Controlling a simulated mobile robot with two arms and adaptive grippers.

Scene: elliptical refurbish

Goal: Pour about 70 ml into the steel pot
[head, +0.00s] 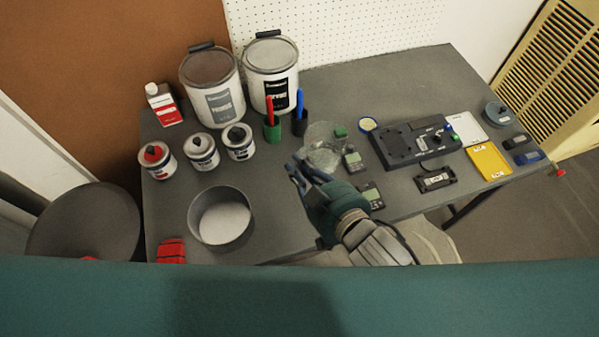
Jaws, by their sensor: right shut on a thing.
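The steel pot (192,226) is a wide, open grey pot with a pale inside, standing at the front left of the table. My right gripper (304,170) reaches in from the front, to the right of the pot and apart from it. Its fingers are shut on a clear glass beaker (322,143), which shows just beyond them. The fingers partly hide the beaker, and I cannot tell how much liquid is in it or whether it touches the table. My left gripper is not in view.
Two large paint cans (211,84) stand at the back. Several small cans (202,153) stand behind the pot, and a red cloth (171,251) lies at its left. A black device (408,145) and a yellow tray (488,163) are at right.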

